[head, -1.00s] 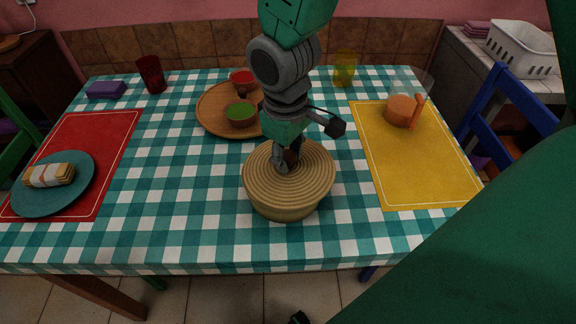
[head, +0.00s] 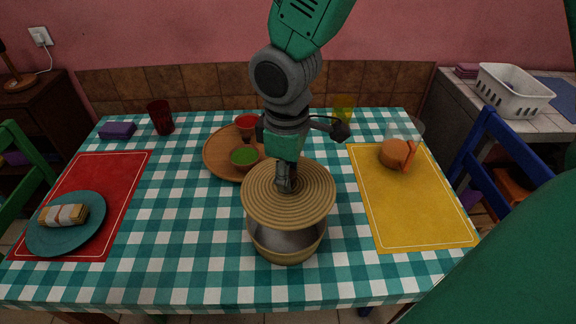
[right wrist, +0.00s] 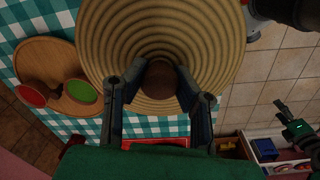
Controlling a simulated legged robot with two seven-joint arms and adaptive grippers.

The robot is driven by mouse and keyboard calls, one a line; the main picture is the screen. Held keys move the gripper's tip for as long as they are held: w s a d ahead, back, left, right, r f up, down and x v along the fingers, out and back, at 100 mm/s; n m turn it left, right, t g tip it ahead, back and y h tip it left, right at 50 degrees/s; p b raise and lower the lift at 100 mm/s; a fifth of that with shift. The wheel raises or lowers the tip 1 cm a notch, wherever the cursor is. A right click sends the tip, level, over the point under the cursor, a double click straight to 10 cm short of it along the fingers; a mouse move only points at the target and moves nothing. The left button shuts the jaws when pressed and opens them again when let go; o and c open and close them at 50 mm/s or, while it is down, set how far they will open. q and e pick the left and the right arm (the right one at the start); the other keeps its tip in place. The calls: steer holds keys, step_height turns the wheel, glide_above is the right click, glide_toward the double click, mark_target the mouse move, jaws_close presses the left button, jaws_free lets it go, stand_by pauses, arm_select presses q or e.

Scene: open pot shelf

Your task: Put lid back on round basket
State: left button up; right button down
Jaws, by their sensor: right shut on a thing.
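The round basket (head: 286,249) stands upright near the front middle of the checked table, its open mouth and pale inside showing at the front. Its ribbed tan lid (head: 262,203) is raised over the basket, with a gap at the front; it hides the basket's back rim. My right gripper (head: 287,181) comes down from above and is shut on the lid's knob. In the right wrist view the lid (right wrist: 107,35) fills the top middle, with the brown knob (right wrist: 161,77) between the two fingers. I cannot make out my left gripper.
A yellow mat (head: 410,205) with an orange-filled pitcher (head: 395,153) lies right. A red mat (head: 115,180) with a teal plate (head: 85,235) lies left.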

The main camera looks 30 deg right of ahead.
mark_target(286, 196)
steer(key=shift+a+f+n+y+p, duration=0.1)
steer(key=shift+f+n+y+p, duration=0.3)
steer(key=shift+n, duration=0.6)
steer(key=shift+f, duration=0.25)
step_height(286, 196, down, 4)
steer(key=b, duration=0.5)
steer(key=shift+a+f, duration=0.1)
arm_select(q)
steer(key=shift+f+b, duration=0.45)
steer(key=shift+f, duration=1.6)
arm_select(e)
steer(key=shift+f, duration=1)
arm_select(q)
steer(key=shift+r+p, duration=0.8)
steer(key=shift+p, duration=0.05)
arm_select(e)
steer(key=shift+s+r, duration=0.1)
arm_select(q)
steer(key=shift+r, duration=0.25)
arm_select(e)
steer(key=shift+f, duration=0.2)
arm_select(q)
steer(key=shift+r+p, duration=0.35)
steer(key=shift+p, duration=0.2)
